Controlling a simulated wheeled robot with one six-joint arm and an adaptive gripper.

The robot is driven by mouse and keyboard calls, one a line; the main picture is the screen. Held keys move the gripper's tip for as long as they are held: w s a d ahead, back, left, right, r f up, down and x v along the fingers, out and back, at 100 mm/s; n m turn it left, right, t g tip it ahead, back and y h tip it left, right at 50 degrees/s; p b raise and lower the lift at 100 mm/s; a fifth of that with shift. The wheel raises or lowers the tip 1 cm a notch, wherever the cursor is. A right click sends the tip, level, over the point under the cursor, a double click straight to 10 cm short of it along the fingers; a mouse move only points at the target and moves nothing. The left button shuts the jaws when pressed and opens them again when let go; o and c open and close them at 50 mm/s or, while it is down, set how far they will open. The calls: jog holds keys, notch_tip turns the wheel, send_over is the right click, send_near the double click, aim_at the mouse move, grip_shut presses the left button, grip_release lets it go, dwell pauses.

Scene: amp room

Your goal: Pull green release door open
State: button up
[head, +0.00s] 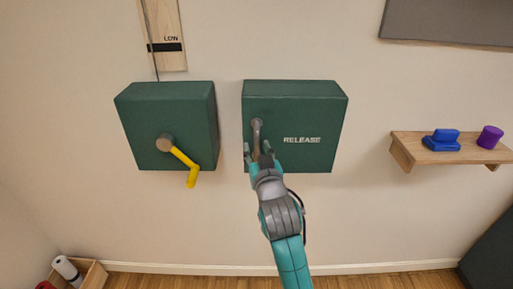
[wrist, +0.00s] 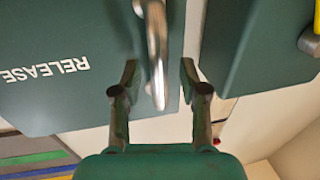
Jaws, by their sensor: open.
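The green release door (head: 312,112) is the front of a wall box marked RELEASE, and it looks shut. Its grey bar handle (head: 257,135) stands upright near the door's left edge. In the wrist view the door (wrist: 60,95) fills the left side, and the handle (wrist: 156,50) comes down from the top centre. My gripper (head: 258,150) is at the handle's lower end. In the wrist view my gripper (wrist: 160,75) is open, with one finger on each side of the handle. I cannot tell whether either finger touches it.
Left of the door is another green box (head: 170,115) with a yellow crank (head: 182,158). A wooden shelf (head: 440,148) at right holds blue blocks (head: 443,140) and a purple cylinder (head: 490,137). A wooden box (head: 90,272) stands on the floor at lower left. The wall between is bare.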

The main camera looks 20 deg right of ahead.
jog(key=shift+w+d, duration=0.1)
jog(key=shift+w, duration=0.5)
grip_shut()
jog(key=shift+s, duration=0.1)
